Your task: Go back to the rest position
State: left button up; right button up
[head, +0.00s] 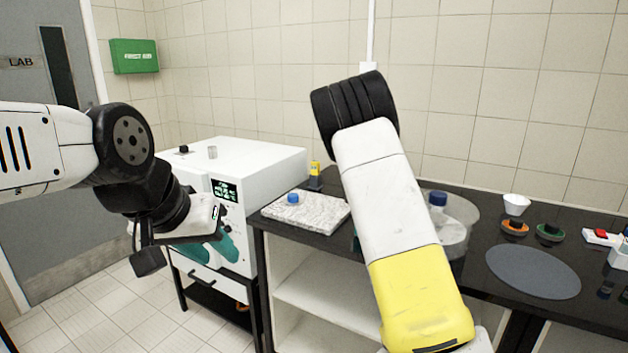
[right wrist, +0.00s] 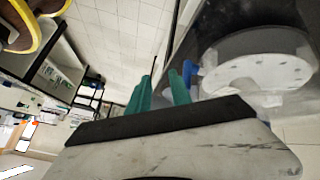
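My left gripper (head: 212,248) hangs in front of the white cabinet instrument in the head view. Its teal fingers point down and stand apart, with nothing seen between them. My right arm rises across the middle of the head view and hides most of its own gripper. In the right wrist view the right gripper (right wrist: 160,80) shows two teal fingers with a gap between them and no object held. A clear vessel with a white perforated plate (right wrist: 262,75) and a blue part (right wrist: 190,73) is just beside the fingers.
A black bench (head: 480,205) holds a marble slab (head: 325,212) with a blue-capped item (head: 293,198), the clear blue-topped vessel (head: 452,230), a grey round mat (head: 532,271), a white bowl (head: 516,204), and orange (head: 515,227) and green (head: 550,232) items. The white instrument (head: 255,160) stands left.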

jog(key=s+a+r+n+t+y, duration=0.3)
jog(key=s+n, duration=0.3)
jog(key=s, duration=0.2)
jog(key=s+a+r+n+t+y, duration=0.3)
jog(key=s+a+r+n, duration=0.2)
jog(key=s, duration=0.3)
jog(key=s+a+r+n+t+y, duration=0.3)
jog(key=s+a+r+n+t, duration=0.1)
jog(key=s+n, duration=0.3)
jog(key=shift+s+a+r+n, duration=0.25)
jog(key=shift+s+r+n, duration=0.2)
jog(key=shift+s, duration=0.6)
